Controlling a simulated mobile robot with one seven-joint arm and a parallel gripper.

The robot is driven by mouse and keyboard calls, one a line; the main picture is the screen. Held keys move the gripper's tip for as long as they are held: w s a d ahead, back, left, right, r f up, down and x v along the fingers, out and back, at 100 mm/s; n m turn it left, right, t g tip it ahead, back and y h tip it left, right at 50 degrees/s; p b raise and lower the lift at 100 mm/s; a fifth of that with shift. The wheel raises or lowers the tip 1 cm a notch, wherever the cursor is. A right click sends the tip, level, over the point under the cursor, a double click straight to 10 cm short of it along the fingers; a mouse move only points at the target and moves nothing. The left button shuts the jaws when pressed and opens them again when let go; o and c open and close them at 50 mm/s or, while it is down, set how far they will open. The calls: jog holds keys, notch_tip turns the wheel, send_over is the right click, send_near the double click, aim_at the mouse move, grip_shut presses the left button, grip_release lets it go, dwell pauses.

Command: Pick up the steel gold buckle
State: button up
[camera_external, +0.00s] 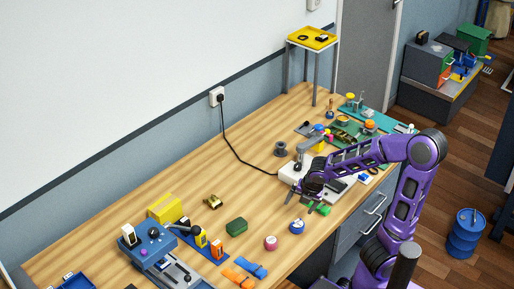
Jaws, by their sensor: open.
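A small gold piece (213,202), which looks like the gold buckle, lies on the wooden bench left of the middle, clear of other objects. Its details are too small to make out. My gripper (314,200) is open at the end of my purple arm, to the right of the gold piece and well apart from it. The gripper is over the bench near its front edge, close to a green object (323,210). Its fingers are small and partly dark in this view.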

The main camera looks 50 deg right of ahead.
jog(key=w+a+f+n+t+b, duration=0.1)
jog(key=w+a+f+n+t, duration=0.1)
jog(key=w, duration=0.4)
jog(key=w+a+f+n+t+b, duration=0.1)
jog(key=w+a+f+n+t, duration=0.1)
jog(key=w+n, duration=0.4)
jog(key=w+a+f+n+t+b, duration=0.1)
jog(key=w+a+f+n+t, duration=0.1)
jog(key=w, duration=0.5)
jog(key=shift+w+a+f+n+t, duration=0.15)
jog(key=shift+a+n+t, duration=0.3)
jog(key=shift+a+t, duration=0.3)
jog(key=shift+w+a+f+n+t, duration=0.15)
jog(key=shift+a+n+t, duration=0.35)
jog(key=shift+t, duration=0.35)
jog(key=shift+w+a+f+n, duration=0.2)
jog(key=shift+a+f+n, duration=0.05)
jog(key=shift+a, duration=0.05)
jog(key=b, duration=0.2)
send_near(209, 196)
jog(key=x, duration=0.4)
jog(key=shift+w+d+f, duration=0.1)
jog(key=shift+w+f, duration=0.05)
jog(key=shift+f, duration=0.15)
jog(key=shift+x, duration=2.85)
jog(key=shift+w+r, duration=0.1)
jog(key=shift+r, duration=0.1)
